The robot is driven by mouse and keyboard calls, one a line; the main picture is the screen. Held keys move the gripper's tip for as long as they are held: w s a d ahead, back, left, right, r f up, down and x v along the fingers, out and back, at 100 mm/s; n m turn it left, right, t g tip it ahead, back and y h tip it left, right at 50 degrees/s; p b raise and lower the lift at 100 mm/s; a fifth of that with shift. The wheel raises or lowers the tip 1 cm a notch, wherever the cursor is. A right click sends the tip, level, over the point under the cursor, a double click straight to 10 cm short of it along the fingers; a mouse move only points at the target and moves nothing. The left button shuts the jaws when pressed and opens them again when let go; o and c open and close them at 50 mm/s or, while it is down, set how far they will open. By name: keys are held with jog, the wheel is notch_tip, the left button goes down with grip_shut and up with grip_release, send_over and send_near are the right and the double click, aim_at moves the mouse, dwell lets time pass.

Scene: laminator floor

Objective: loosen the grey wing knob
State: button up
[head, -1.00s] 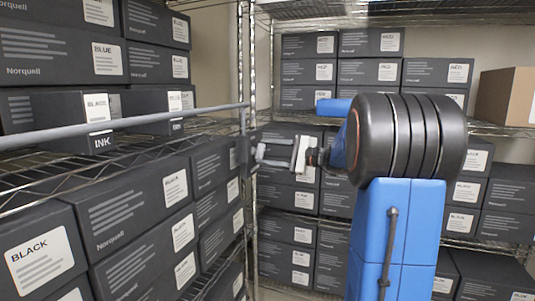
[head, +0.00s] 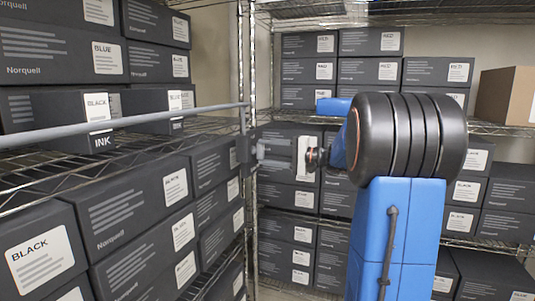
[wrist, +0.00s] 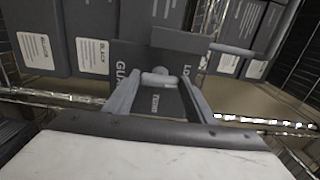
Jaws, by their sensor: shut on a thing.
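The grey wing knob (wrist: 159,77) shows in the wrist view between the tips of my gripper (wrist: 160,84), in front of a dark plate (wrist: 130,55) with partly covered lettering, "GU" and "LO". My gripper is shut on the knob, one finger on each side. In the head view my gripper (head: 267,153) reaches left to a dark bracket (head: 244,150) at the end of a grey guard bar (head: 130,121). The knob itself is hard to make out there, as the fingers cover it.
Wire shelves with dark ink boxes (head: 130,210) stand at the left, below and behind the bar. More boxes (head: 370,72) fill the back shelves. A shelf post (head: 250,60) rises close to the bracket. A cardboard box (head: 503,95) sits at the right.

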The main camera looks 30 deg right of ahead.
jog(key=shift+f, duration=0.1)
dwell(0.3)
jog(key=o, duration=1)
jog(key=shift+o, duration=0.2)
jog(key=shift+s, duration=0.1)
jog(key=v, duration=1.7)
jog(key=shift+s+d, duration=0.1)
jog(key=shift+d, duration=0.05)
